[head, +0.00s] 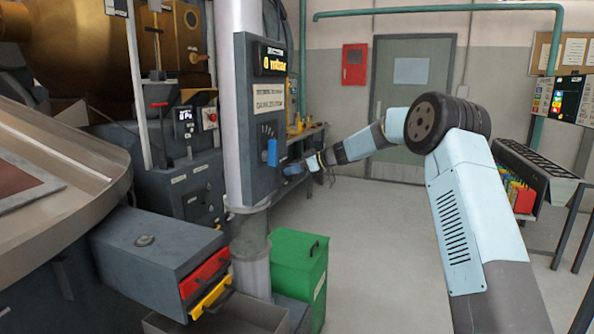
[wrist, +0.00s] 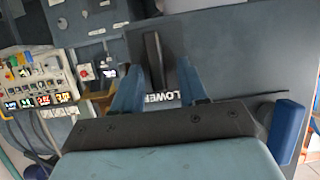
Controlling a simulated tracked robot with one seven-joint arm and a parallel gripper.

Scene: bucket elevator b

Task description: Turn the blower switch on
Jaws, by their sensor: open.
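A dark switch lever (wrist: 152,58) stands on a dark plate in the wrist view, with a partly hidden label (wrist: 163,97) reading "LOWER" beneath it. I take it for the blower switch. My gripper (wrist: 160,66) is open, with its blue fingers on either side of the lever. I cannot tell whether they touch it. In the head view my gripper (head: 293,169) is at the right side of the grey control box (head: 240,120) on the pale column. The switch itself is not clear there.
A blue handle (head: 272,152) sticks out of the control box close to my gripper; it also shows in the wrist view (wrist: 287,130). The display (head: 272,62) reads "0 mbar". A green bin (head: 298,270) stands below. The floor (head: 375,250) to the right is clear.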

